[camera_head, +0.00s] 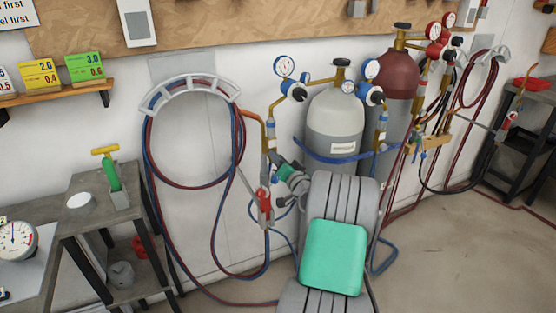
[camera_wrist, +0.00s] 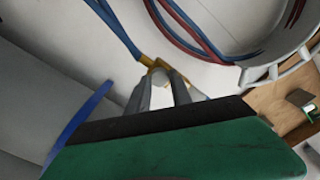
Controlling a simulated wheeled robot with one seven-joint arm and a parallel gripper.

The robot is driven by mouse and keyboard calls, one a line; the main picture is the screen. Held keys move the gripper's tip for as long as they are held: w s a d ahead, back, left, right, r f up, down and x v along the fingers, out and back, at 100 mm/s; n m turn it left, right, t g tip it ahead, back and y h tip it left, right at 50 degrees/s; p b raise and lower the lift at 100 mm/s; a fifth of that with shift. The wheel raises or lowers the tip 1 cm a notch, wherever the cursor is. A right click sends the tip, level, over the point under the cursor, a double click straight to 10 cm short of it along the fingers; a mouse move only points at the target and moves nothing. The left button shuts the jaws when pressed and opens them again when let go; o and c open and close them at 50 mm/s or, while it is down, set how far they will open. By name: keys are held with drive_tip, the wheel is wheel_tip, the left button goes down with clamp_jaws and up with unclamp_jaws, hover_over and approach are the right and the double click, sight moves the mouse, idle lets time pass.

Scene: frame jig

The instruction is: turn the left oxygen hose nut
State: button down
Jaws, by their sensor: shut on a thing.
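My gripper (camera_wrist: 160,80) shows at the bottom centre of the wrist view, its two grey fingers pointing up at a brass fitting (camera_wrist: 151,63) where a blue hose ends. The fingertips are closed around the nut end of this fitting, which they largely hide.
A grey cylinder (camera_head: 335,125) and a maroon cylinder (camera_head: 392,85) stand behind my arm. A red-handled torch (camera_head: 264,205) hangs just below my gripper. Red and blue hoses loop over a white wall hanger (camera_head: 190,87) at left. A side stand (camera_head: 88,205) is farther left.

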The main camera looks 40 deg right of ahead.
drive_tip(key=c, duration=1.2)
unclamp_jaws()
drive_tip(key=shift+o, duration=0.2)
drive_tip(key=v, duration=0.7)
drive_tip(key=shift+s+b, duration=0.35)
drive_tip(key=shift+s, duration=0.05)
drive_tip(key=shift+a, duration=0.15)
